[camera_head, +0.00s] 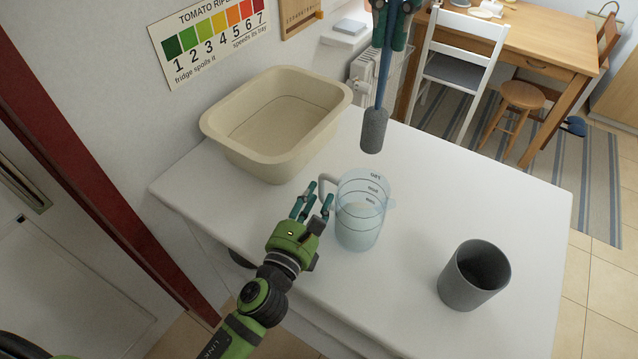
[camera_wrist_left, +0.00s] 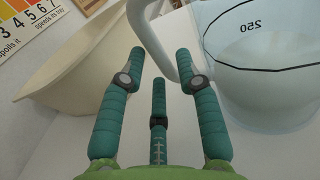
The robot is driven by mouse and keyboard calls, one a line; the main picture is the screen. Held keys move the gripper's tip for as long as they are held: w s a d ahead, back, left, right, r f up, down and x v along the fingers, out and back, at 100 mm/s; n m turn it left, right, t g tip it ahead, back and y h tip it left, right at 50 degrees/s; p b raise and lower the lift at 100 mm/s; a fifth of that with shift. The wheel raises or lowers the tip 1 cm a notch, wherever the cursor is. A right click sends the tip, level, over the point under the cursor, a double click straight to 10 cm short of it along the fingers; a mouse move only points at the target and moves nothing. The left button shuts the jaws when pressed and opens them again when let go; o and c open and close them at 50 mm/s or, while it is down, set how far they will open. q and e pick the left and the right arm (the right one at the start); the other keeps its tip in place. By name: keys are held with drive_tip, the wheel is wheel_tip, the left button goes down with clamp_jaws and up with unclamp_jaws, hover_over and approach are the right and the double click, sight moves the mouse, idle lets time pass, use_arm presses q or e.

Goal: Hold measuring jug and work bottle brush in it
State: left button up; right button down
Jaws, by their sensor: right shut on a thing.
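The clear bluish measuring jug (camera_head: 361,222) stands upright on the white table, its pale handle towards my left gripper. My left gripper (camera_head: 314,203) is open beside the jug's handle, with nothing between its fingers. In the left wrist view the handle (camera_wrist_left: 150,45) is just ahead of the open fingers (camera_wrist_left: 160,75), and the jug wall (camera_wrist_left: 262,70) is at right. My right gripper (camera_head: 390,20), at the top of the head view, is shut on the bottle brush. The brush (camera_head: 374,130) hangs head down above the table, behind the jug and apart from it; its head is grey, its stem blue.
A cream basin (camera_head: 225,135) stands at the back left of the white table (camera_head: 420,190). A grey cup (camera_head: 460,290) stands at the front right. The tabletop between jug and cup is clear. A white chair (camera_head: 455,75) and wooden table are beyond.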

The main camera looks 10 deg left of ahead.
use_arm(q)
drive_tip(key=shift+x, duration=1.25)
clamp_jaws()
idle(1.0)
